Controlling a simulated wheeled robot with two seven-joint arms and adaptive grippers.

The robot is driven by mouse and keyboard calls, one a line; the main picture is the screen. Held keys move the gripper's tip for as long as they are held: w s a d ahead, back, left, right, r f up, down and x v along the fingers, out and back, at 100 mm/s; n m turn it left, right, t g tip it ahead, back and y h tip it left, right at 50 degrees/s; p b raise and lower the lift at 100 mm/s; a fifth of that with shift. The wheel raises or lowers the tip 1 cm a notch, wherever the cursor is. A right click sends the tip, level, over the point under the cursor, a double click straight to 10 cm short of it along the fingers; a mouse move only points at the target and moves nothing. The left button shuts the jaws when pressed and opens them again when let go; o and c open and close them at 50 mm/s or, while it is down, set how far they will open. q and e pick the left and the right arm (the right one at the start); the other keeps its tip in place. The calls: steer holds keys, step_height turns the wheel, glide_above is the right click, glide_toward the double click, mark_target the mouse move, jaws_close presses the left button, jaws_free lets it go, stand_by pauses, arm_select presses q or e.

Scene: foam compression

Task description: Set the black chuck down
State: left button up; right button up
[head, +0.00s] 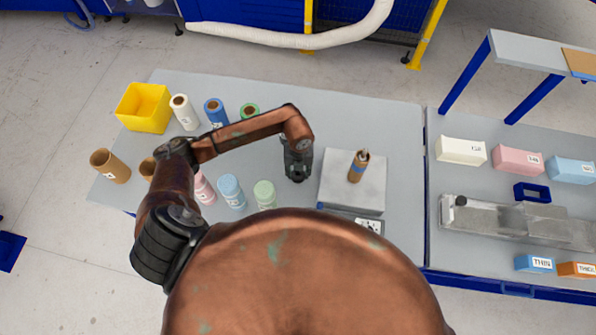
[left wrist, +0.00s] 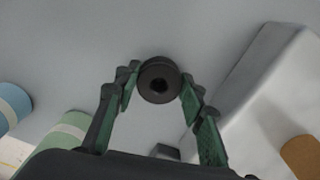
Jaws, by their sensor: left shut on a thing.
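My left gripper (head: 297,172) is over the grey table, just left of the pale square plate. In the left wrist view the fingers of the left gripper (left wrist: 160,92) are shut on the black chuck (left wrist: 160,80), a round dark piece with a hole in its middle. The chuck sits between the fingertips with grey table surface behind it. Whether it touches the table I cannot tell. In the head view the gripper mostly hides the chuck. My right gripper is not in view.
The pale plate (head: 340,193) bears a brown cylinder (head: 358,168) right of the gripper. Blue (head: 231,190) and green (head: 264,193) rolls stand to the left. A yellow bin (head: 143,106) and several rolls stand farther left. Bare table lies behind the plate.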

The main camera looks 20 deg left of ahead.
arm_select(q)
steer(key=shift+f, duration=0.2)
steer(key=o, duration=1.2)
steer(key=shift+r, duration=0.1)
steer(key=shift+w+r, duration=0.1)
steer(key=shift+r, duration=0.2)
step_height(320, 180, up, 12)
steer(key=shift+f+b, duration=0.2)
steer(key=shift+b, duration=0.95)
